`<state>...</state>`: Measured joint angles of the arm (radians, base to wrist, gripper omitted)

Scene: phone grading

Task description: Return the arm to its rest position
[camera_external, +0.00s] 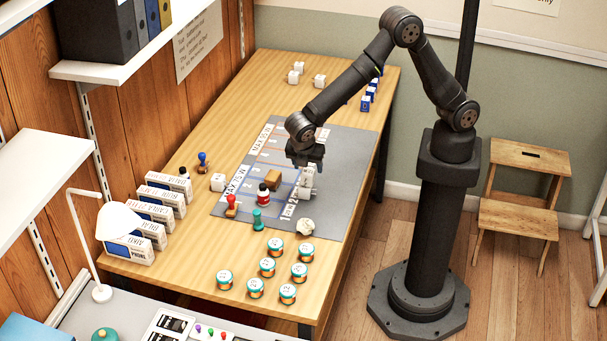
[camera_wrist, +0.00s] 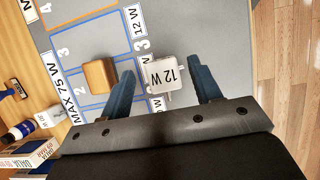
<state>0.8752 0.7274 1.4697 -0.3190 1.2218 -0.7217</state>
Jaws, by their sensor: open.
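My arm reaches from its column over the table (camera_external: 230,105) and is bent downward. My gripper (camera_external: 306,163) is open above the grey mat (camera_external: 345,150). In the wrist view my gripper (camera_wrist: 161,66) shows two blue-grey fingers spread apart. A white charger block (camera_external: 306,181) marked 12 W stands on the mat below it. In the wrist view the charger (camera_wrist: 165,74) appears between the fingers, with gaps on both sides. I cannot tell how far above it the fingertips are. A brown block (camera_external: 275,181) lies on the mat beside the charger.
Several striped jars (camera_external: 299,272) stand at the table's front. Phone boxes (camera_external: 157,203) line the left edge. White cubes (camera_external: 319,81) stand at the back. Open space is above the table.

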